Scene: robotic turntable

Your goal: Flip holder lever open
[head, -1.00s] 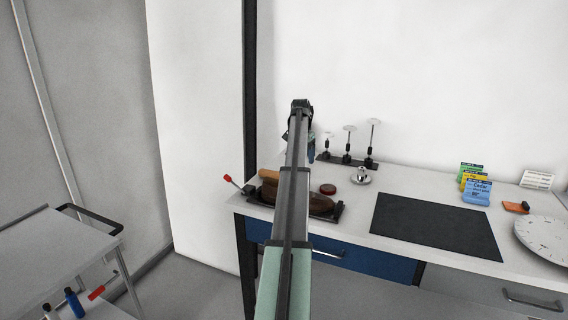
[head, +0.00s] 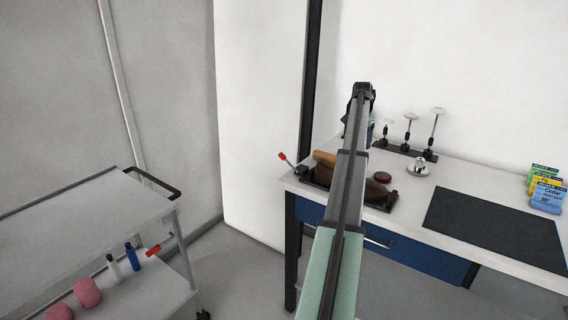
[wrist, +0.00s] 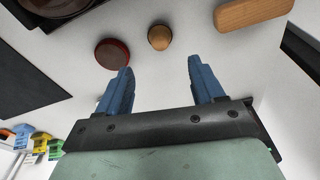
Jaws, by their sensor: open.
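A lever with a red knob (head: 282,156) sticks up and left from the left end of a dark holder (head: 378,205) on the workbench. Long brown items lie in the holder, partly hidden behind my arm. My gripper (wrist: 160,64) has two blue fingers, spread apart and empty in the wrist view. In the head view it is at the far end of my arm, above the back of the bench, beyond and to the right of the lever. The lever does not show clearly in the wrist view.
Disc-topped stands (head: 410,130) stand behind the holder. A round red tin (wrist: 112,54), a wooden knob (wrist: 160,38) and a wooden block (wrist: 253,14) lie below my gripper. A black mat (head: 495,225) is on the right. A grey cart (head: 85,225) stands left, with floor between.

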